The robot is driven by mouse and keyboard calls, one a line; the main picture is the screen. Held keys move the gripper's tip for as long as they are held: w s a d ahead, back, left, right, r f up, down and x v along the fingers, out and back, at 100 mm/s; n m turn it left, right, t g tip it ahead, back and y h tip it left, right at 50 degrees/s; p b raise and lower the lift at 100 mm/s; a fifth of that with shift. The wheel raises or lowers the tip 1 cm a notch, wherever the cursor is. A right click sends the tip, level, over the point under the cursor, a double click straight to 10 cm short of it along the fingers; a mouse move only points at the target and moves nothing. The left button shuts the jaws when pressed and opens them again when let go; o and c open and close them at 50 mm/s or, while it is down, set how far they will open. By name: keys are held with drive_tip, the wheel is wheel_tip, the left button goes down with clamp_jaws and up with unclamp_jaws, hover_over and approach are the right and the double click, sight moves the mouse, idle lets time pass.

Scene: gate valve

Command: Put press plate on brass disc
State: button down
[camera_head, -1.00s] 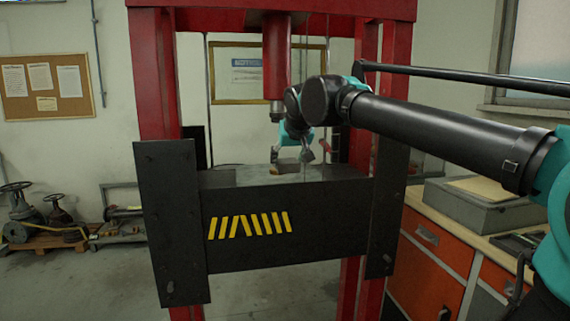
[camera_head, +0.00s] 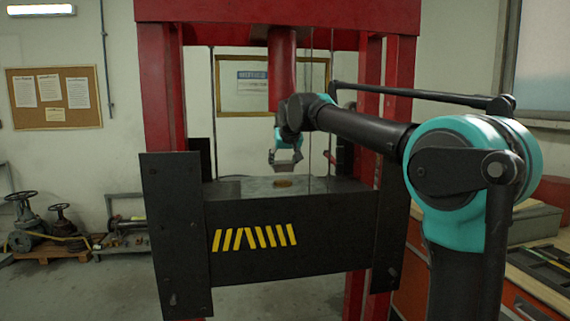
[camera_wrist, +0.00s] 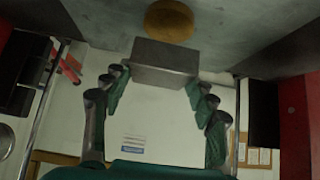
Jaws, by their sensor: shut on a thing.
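The press plate (camera_wrist: 165,62) is a grey rectangular block held between the fingertips of my gripper (camera_wrist: 160,82) in the wrist view. The brass disc (camera_wrist: 169,20) is a round, dull golden piece on the grey press bed, just beyond the plate in that view. In the head view, my gripper (camera_head: 285,164) hangs under the red ram, a little above the bed. The brass disc (camera_head: 284,183) lies flat on the bed almost below it, with a gap between. The plate is hard to make out between the fingers in the head view.
The red press frame (camera_head: 168,75) has uprights on both sides, with the red ram (camera_head: 282,70) overhead close to my wrist. Thin vertical rods stand near the gripper. The black front beam (camera_head: 320,235) with yellow stripes borders the bed. The left bed top is clear.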

sight(284, 166)
drive_tip(key=shift+f, duration=1.75)
drive_tip(key=shift+c, duration=2.4)
unclamp_jaws()
drive_tip(key=shift+f, duration=0.1)
drive_tip(key=v, duration=1.2)
